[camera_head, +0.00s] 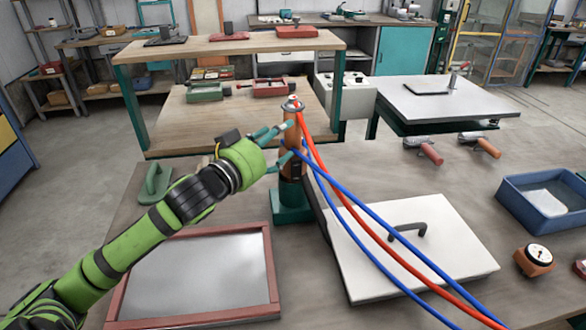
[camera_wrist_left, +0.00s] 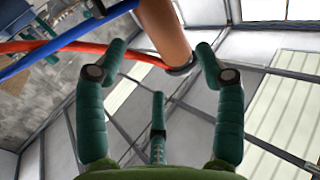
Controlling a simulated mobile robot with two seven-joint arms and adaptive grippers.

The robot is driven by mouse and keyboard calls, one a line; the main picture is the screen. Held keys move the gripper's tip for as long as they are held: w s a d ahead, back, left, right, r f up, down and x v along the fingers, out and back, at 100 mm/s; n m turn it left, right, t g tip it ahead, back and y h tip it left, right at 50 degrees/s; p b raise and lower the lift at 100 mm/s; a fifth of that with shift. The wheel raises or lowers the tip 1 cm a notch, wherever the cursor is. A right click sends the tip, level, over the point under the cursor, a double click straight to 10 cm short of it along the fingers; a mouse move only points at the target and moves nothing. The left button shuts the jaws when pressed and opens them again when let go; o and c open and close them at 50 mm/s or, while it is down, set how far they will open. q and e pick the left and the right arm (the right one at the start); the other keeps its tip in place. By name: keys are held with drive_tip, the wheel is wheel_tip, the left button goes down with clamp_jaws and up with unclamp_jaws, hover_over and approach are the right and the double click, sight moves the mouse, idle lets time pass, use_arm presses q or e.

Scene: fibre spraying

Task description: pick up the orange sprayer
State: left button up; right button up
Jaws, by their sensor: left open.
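The orange sprayer (camera_head: 296,142) stands upright in a dark green stand (camera_head: 290,203) on the near table. Red and blue hoses (camera_head: 345,192) run from its upper part toward the lower right. My left gripper (camera_head: 285,141) reaches it from the left, with its teal fingers open at the sprayer's upper body. In the left wrist view, the sprayer (camera_wrist_left: 166,30) lies just beyond and between the two spread fingertips of the gripper (camera_wrist_left: 160,55). I cannot tell whether any finger touches it. My right gripper is not in view.
A red-framed panel (camera_head: 272,262) lies under my left arm. A white board with a dark handle (camera_head: 450,250) lies right of the stand, with the hoses across it. A green handled tool (camera_head: 155,184), a blue tray (camera_head: 512,198) and a gauge (camera_head: 534,261) are also on the table.

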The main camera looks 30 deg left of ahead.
sight(292, 130)
use_arm(q)
drive_tip(key=shift+w+f, duration=0.2)
drive_tip(key=shift+f, duration=0.15)
drive_tip(key=shift+w+a, duration=0.1)
drive_tip(key=shift+w, duration=0.2)
drive_tip(key=shift+w+r+p, duration=0.2)
drive_tip(key=shift+w+p, duration=0.45)
drive_tip(key=shift+w, duration=0.1)
drive_tip(key=w+p, duration=0.1)
drive_tip(key=w, duration=0.1)
drive_tip(key=w+d+p, duration=0.1)
drive_tip(key=w, duration=0.1)
drive_tip(key=shift+w, duration=0.15)
drive_tip(key=shift+w+f, duration=0.1)
drive_tip(key=shift+w, duration=0.25)
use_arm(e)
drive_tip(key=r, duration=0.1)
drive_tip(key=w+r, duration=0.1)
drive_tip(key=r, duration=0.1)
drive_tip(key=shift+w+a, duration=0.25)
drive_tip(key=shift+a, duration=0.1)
use_arm(q)
drive_tip(key=shift+s, duration=0.1)
drive_tip(key=shift+c, duration=0.4)
